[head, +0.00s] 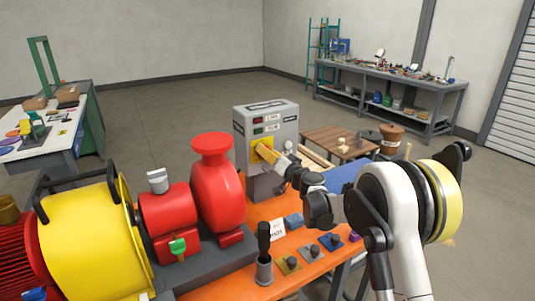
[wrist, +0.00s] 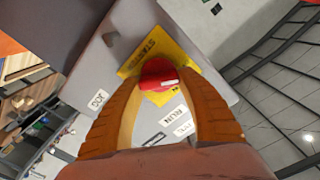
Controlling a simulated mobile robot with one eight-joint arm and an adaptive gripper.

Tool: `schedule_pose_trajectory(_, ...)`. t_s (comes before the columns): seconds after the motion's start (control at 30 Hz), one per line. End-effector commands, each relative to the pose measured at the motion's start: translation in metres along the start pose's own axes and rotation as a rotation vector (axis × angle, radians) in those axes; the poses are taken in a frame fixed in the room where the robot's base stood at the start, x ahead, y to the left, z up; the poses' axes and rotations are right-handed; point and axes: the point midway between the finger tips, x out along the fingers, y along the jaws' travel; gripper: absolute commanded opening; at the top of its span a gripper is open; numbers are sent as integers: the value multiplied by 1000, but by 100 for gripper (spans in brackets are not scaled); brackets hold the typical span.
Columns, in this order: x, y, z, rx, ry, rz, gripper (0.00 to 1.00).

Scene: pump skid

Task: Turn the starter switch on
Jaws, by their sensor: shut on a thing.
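The starter switch (wrist: 158,75) is a red knob on a yellow plate (wrist: 132,66) on the face of a grey starter box (head: 271,130). My gripper (wrist: 160,88) is shut on the red knob, with one orange finger on each side of it. In the head view my gripper (head: 270,152) reaches the yellow plate (head: 257,158) from the right, and the knob is hidden there. A light mark shows on the knob in the wrist view. Small labels, one reading RUN (wrist: 174,118), lie near the plate. The lamps (head: 258,130) on the box look dark.
A red pump (head: 216,178) and a yellow guard (head: 90,245) stand left of the box on the orange bench (head: 222,285). A dark-handled tool in a holder (head: 264,270) and several small plates sit in front. A wooden table (head: 338,143) stands behind my arm.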

Motion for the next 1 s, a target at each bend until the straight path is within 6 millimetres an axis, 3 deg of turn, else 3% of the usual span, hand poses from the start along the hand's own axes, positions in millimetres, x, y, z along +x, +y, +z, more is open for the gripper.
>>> schedule_pose_trajectory(0.6,0,4,1,579,0,0,15)
schedule_pose_trajectory(1.0,0,5,2,863,0,0,15)
